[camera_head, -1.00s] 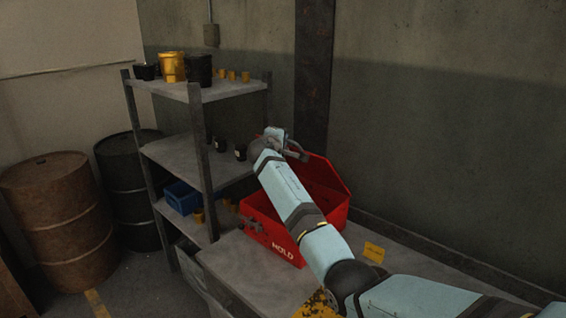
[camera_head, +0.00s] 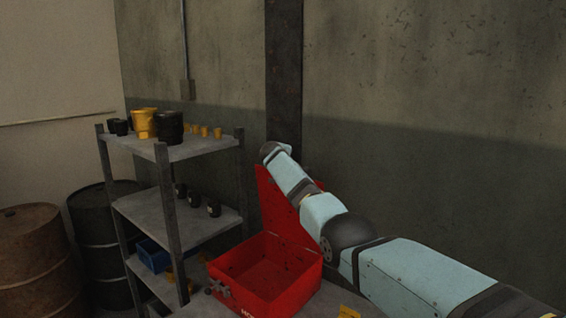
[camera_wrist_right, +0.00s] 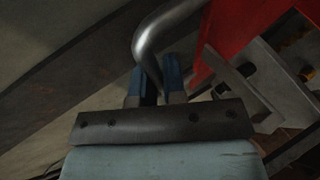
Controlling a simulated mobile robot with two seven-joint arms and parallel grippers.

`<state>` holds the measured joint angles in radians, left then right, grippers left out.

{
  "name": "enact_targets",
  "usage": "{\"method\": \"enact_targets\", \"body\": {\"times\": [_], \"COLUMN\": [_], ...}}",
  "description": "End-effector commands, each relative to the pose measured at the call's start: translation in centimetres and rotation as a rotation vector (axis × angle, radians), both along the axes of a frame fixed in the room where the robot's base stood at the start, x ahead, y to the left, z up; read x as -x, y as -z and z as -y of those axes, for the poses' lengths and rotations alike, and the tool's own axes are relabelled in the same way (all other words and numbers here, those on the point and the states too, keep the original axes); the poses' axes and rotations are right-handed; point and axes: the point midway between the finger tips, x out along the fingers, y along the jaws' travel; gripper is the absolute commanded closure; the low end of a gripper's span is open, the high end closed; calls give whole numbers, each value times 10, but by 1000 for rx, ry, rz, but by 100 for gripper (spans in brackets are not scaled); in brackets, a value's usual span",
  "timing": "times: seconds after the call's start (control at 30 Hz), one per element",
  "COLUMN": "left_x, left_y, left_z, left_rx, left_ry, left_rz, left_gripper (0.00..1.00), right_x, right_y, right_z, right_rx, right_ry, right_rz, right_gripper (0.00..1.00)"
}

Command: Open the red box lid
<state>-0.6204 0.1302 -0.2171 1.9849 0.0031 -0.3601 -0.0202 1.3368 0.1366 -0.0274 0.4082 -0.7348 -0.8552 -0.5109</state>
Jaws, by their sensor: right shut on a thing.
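The red box (camera_head: 290,296) stands on the grey table, and I can see into its dark, empty-looking inside. Its red lid (camera_head: 280,218) is raised steeply at the back of the box, partly hidden by my right arm. In the head view my right arm reaches across from the right, its wrist at the lid's upper edge; the fingers are hidden there. In the right wrist view my right gripper (camera_wrist_right: 155,88) is shut on a bent metal handle (camera_wrist_right: 148,42), with red metal of the box beside it. My left gripper is not in view.
A grey shelf (camera_head: 178,214) with black and yellow containers stands left of the box. A black drum (camera_head: 98,235) and a brown drum (camera_head: 38,265) are further left. The wall with a dark column (camera_head: 284,75) rises close behind the lid.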

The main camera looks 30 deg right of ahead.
Motion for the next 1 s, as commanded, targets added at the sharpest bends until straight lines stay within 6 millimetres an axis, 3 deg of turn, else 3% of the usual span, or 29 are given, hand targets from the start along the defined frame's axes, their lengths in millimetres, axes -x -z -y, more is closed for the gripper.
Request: {"method": "enact_targets", "body": {"times": [0.57, 0.6, 0.7, 1.0], "left_x": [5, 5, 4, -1], "left_y": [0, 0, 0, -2], "left_z": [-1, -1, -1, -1], "left_rx": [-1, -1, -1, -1], "left_ry": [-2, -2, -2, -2], "left_rz": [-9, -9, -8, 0], "left_gripper": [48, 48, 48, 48], "right_x": [-1, -1, -1, -1], "right_y": [0, 0, 0, 1], "right_z": [2, 2, 2, 1], "right_rx": [-23, -23, -23, -21], "right_ry": [0, 0, 0, 0], "right_rz": [-6, -6, -7, -9], "right_gripper": [100, 82, 64, 64]}}
